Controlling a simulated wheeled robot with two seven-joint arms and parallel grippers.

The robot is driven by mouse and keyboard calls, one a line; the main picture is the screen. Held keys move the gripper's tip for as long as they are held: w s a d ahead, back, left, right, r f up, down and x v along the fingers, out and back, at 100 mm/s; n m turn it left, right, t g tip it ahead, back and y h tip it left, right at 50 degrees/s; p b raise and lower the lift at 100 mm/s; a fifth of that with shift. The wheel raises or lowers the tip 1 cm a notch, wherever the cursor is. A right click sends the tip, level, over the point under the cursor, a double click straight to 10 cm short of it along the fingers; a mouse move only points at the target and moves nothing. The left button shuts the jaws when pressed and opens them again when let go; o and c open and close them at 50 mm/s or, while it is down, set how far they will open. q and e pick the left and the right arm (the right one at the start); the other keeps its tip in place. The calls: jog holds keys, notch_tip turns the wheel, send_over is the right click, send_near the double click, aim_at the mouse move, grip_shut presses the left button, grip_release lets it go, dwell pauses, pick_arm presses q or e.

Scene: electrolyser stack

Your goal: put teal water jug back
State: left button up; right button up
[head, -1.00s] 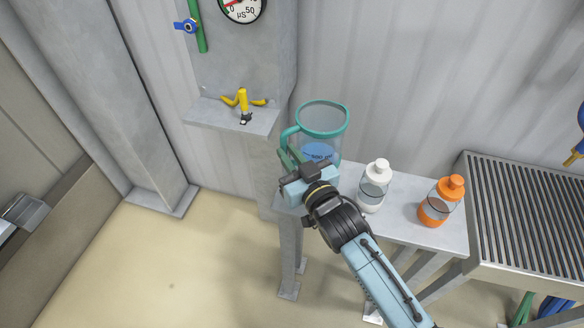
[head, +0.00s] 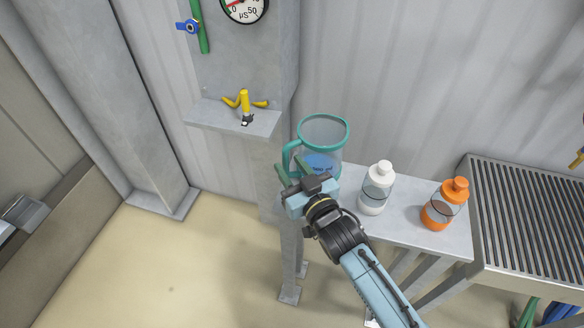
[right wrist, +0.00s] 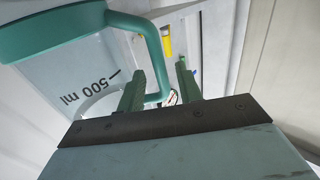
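The teal water jug (head: 323,133), clear with a teal rim and handle, stands upright on the narrow grey shelf (head: 412,233), left of the white bottle. Its lower part is partly hidden by my right gripper. My right gripper (head: 293,172) is at the jug's handle side, its two green fingers spread apart. In the right wrist view, the jug's handle (right wrist: 153,38) shows beyond the fingers, its outer bar seen between them; I cannot tell whether either finger touches it. The jug's 500 ml mark (right wrist: 85,92) shows there too. My left gripper is not in view.
A white-capped bottle (head: 377,190) and an orange bottle (head: 441,212) stand on the shelf to the right. A slatted metal bench (head: 530,215) adjoins it. A grey ledge with a yellow-handled valve (head: 245,101) is at upper left. The wall is close behind the jug.

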jog(key=shift+r, duration=0.1)
